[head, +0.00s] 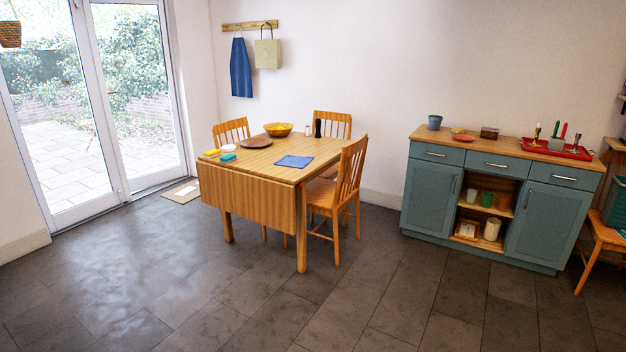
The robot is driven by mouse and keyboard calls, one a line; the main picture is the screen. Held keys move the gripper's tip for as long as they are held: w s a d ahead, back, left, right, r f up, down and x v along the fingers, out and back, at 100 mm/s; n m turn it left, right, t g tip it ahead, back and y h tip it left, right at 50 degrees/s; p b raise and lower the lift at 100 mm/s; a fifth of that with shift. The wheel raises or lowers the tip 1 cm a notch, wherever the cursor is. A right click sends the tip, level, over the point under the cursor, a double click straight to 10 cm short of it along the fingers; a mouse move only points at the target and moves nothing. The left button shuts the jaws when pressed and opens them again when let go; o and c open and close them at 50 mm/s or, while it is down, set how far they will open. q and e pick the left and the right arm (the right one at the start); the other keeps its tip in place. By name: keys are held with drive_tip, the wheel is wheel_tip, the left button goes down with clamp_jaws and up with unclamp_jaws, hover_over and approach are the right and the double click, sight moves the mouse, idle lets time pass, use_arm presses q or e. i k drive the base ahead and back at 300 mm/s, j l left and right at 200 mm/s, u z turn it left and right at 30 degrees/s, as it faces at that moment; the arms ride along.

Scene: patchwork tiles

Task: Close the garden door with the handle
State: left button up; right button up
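The garden door (101,100) is a white-framed glazed door with two tall panes, at the left of the head view. Paving and a hedge show through its glass. A small handle (112,93) seems to sit on the middle frame, about halfway up. Both panes look close to the line of the frame; I cannot tell whether one stands slightly ajar. Neither of my grippers is in view.
A wooden table (236,192) with chairs stands right of the door. A small mat (182,191) lies by the door's right end. A blue-green sideboard (431,198) stands against the wall at right. The dark tiled floor (130,275) before the door is clear.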

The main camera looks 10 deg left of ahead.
sight(147, 179)
drive_tip(key=i+l, duration=0.1)
drive_tip(key=i, duration=0.9)
